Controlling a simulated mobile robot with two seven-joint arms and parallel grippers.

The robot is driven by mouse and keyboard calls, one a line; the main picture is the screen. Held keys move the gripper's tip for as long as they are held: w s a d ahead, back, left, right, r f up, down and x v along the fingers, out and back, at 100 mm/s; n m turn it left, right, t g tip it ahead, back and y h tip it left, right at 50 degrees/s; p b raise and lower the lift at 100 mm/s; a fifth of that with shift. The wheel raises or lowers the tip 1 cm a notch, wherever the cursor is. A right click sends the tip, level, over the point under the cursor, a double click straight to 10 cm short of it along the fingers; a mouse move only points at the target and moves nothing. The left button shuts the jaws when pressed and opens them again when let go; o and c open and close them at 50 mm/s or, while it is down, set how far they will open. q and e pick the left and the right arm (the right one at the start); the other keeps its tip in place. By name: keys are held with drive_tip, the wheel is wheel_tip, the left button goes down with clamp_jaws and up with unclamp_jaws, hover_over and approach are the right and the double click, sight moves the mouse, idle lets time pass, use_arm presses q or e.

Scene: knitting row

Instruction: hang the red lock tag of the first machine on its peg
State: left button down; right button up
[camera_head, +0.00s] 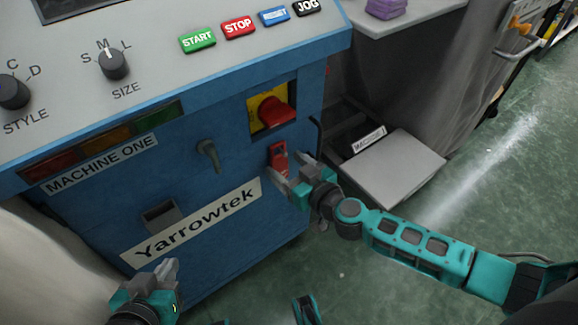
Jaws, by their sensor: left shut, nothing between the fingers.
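The red lock tag (278,154) is upright against the blue front of machine one, just below a red rotary switch (276,111) on a yellow plate. My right gripper (287,169) is at the tag's lower end, its fingers apart; I cannot tell whether they touch the tag. A grey peg-like part (208,153) sticks out of the machine front, left of the tag. A thin dark hook (317,132) shows near the machine's right edge. I cannot tell which is the tag's peg. My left gripper (171,267) is shut and empty at the lower left, below the Yarrowtek plate.
The control panel (158,65) with knobs and buttons overhangs the machine front. A grey box (398,172) with a label stands on the floor at right. A purple stack (385,8) lies on a grey top behind. Green floor (480,205) is free at right.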

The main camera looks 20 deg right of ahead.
drive_tip(key=shift+o, duration=0.2)
drive_tip(key=shift+s, duration=0.1)
drive_tip(key=shift+s+d+r, duration=0.1)
drive_tip(key=shift+s+d, duration=0.05)
drive_tip(key=shift+s, duration=0.15)
use_arm(q)
drive_tip(key=p, duration=0.1)
drive_tip(key=r+p, duration=0.1)
drive_tip(key=shift+s+a+r+p, duration=0.2)
drive_tip(key=shift+s+a+p, duration=0.05)
drive_tip(key=shift+a+p, duration=0.15)
use_arm(e)
drive_tip(key=v, duration=1.2)
